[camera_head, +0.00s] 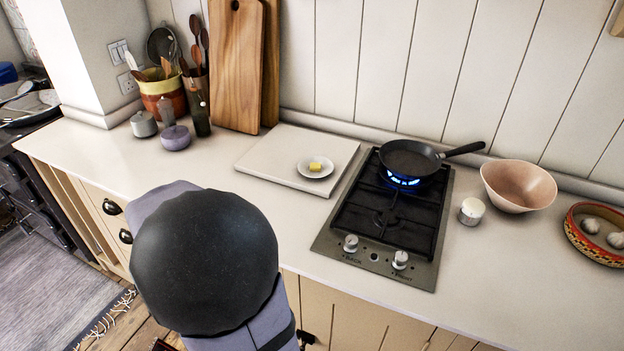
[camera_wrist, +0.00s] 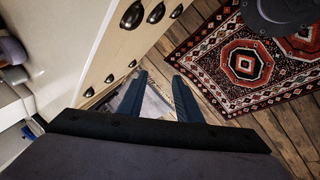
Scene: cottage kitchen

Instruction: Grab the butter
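The butter (camera_head: 316,166) is a small yellow block on a small white plate (camera_head: 327,172). The plate stands on a white board (camera_head: 272,157) on the counter, left of the hob. My arm covers the lower left of the head view, and the gripper itself is not seen there. In the wrist view, my gripper (camera_wrist: 160,82) has its two dark fingers apart with nothing between them. It points down past the drawer fronts towards the floor, away from the butter. The butter is not in the wrist view.
A black pan (camera_head: 408,158) sits over a lit blue flame on the hob (camera_head: 385,222). A white jar (camera_head: 471,211), a pink bowl (camera_head: 518,186) and a patterned bowl (camera_head: 570,232) are at the right. Wooden boards (camera_head: 236,65) lean behind the white board.

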